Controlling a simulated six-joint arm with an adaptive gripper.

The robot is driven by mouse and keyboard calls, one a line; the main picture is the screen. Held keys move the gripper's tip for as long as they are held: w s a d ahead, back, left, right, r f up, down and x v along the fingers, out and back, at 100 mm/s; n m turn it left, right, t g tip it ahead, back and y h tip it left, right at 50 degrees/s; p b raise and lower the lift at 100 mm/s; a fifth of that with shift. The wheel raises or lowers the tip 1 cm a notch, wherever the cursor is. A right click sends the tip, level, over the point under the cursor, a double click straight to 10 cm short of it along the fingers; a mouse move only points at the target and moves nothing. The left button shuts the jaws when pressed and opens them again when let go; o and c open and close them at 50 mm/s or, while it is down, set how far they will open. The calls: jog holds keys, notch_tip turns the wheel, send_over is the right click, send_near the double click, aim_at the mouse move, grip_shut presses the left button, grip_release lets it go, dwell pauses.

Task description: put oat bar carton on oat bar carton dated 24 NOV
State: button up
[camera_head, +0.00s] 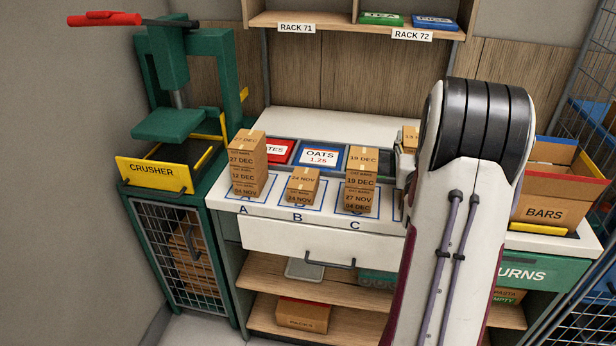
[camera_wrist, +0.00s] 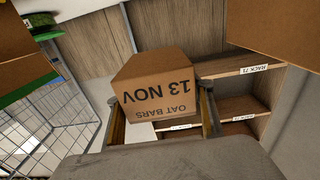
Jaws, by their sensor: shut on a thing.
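My gripper (camera_wrist: 161,100) is shut on an oat bar carton (camera_wrist: 158,88) that reads 13 NOV, upside down in the wrist view. In the head view this carton (camera_head: 410,137) is mostly hidden behind my arm, up at the right of stack C.
Taller carton stacks stand on square A (camera_head: 246,175) and square C (camera_head: 362,185), either side of B. Behind are bins, one marked OATS (camera_head: 319,157). A green crusher (camera_head: 170,120) stands left, a BARS box (camera_head: 550,195) right. My arm hides the counter's right part.

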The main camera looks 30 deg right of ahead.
jog(key=w+a, duration=1.9)
jog(key=a, duration=0.2)
jog(key=shift+w+a+f, duration=0.2)
jog(key=shift+w+f, duration=0.05)
jog(key=shift+w, duration=0.05)
send_over(304, 178)
jog(key=shift+f, duration=3.15)
jog(key=shift+f, duration=1.85)
jog(key=shift+f, duration=0.1)
